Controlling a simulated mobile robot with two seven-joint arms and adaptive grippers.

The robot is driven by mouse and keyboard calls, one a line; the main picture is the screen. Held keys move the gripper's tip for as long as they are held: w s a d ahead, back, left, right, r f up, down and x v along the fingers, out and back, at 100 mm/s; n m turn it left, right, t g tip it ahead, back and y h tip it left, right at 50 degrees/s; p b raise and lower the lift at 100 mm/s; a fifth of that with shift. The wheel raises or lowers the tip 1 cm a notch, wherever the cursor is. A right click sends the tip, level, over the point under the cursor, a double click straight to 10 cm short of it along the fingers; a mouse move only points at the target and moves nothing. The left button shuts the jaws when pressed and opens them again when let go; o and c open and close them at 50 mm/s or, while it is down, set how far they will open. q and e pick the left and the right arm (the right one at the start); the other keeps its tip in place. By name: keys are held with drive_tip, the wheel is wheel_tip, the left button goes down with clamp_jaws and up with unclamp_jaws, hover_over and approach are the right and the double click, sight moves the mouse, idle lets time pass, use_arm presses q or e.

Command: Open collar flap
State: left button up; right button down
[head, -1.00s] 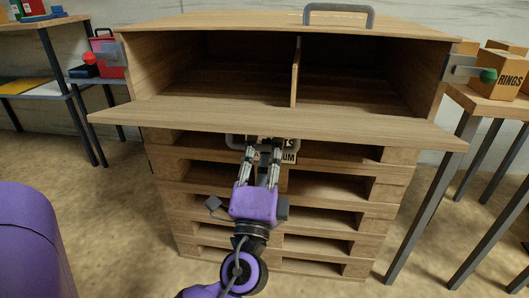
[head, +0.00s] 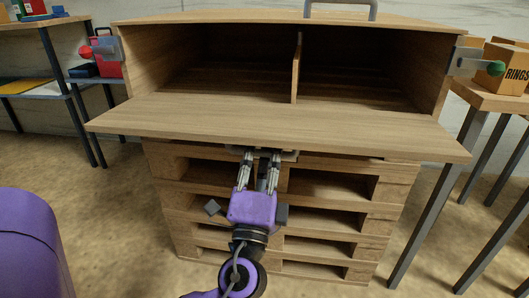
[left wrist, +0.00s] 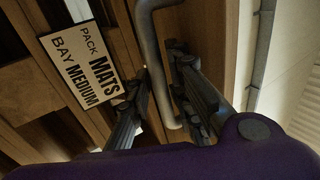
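The wooden collar box (head: 130,60) stands on stacked pallets. Its front flap (head: 290,125) is folded down and out towards me, and the dark interior with a divider (head: 296,70) shows. My left gripper (head: 261,160) reaches up from below to just under the flap's front edge. In the left wrist view, the grey handle bar (left wrist: 157,60) runs between the two fingers (left wrist: 162,75). A gap shows beside the left finger, and the right finger is close to the bar. In the head view, the flap mostly hides the handle. My right gripper is not in view.
Side brackets carry a red knob (head: 86,52) and a green knob (head: 496,68). A table with orange boxes (head: 515,75) stands right, shelving (head: 30,95) left. A white label (left wrist: 83,65) shows beside the handle. Open floor lies in front of the pallets (head: 330,215).

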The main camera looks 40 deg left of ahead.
use_arm(q)
drive_tip(key=shift+o, duration=0.7)
drive_tip(key=v, duration=1.2)
